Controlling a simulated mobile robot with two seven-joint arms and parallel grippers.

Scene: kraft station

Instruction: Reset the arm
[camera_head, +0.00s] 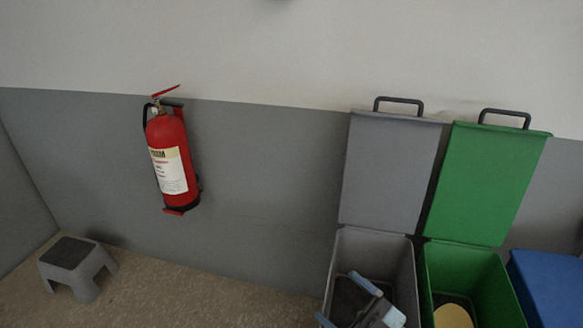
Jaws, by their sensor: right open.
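My right gripper (374,304) shows at the bottom edge of the head view, in front of the opening of the grey bin (341,262). It has grey and light blue parts. It is open, and I see nothing held in it. The lower part of the gripper and its arm are cut off by the picture's edge. I cannot tell whether it is inside the bin or above it. My left gripper and arm are not in view.
A green bin (509,303) with its lid up holds a yellow item (453,316). The grey bin's lid is also up. A blue bin (552,285) stands at the right. A red fire extinguisher (172,158) hangs on the wall. A step stool (76,268) stands at the left; floor between is clear.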

